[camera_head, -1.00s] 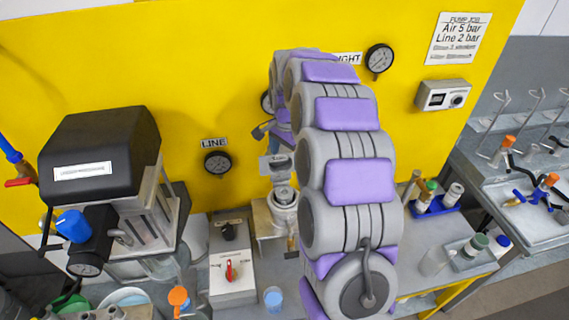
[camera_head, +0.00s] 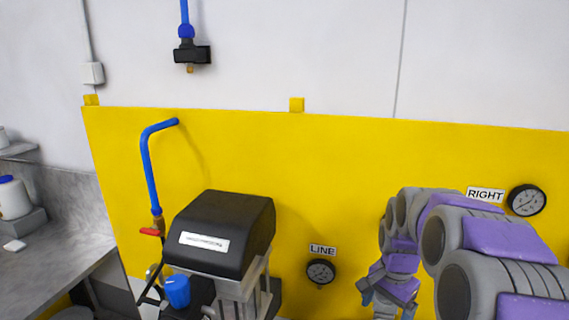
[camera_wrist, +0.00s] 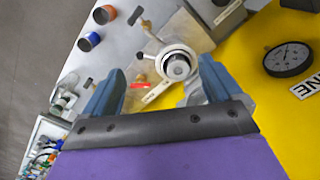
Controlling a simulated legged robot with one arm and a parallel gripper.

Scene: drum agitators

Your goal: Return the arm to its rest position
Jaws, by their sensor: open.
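My arm (camera_head: 470,235), grey with purple pads, is bent in front of the yellow panel at the lower right of the head view. My gripper (camera_head: 388,290) points down there, and its tips are near the bottom edge. In the wrist view my gripper (camera_wrist: 160,88) has its two blue-grey fingers spread apart. Nothing is held between them. Beyond the gap is a round metal fitting (camera_wrist: 178,66) with a dark centre, and a small red part (camera_wrist: 139,85) beside it. I cannot tell the distance from the fingers to these.
A black-topped machine (camera_head: 222,235) stands left of my arm. The LINE gauge (camera_head: 320,272) and RIGHT gauge (camera_head: 526,200) are on the yellow panel (camera_head: 300,160). A blue pipe (camera_head: 150,165) rises at the left. A grey counter (camera_head: 60,255) is at far left. The white wall above is mostly bare.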

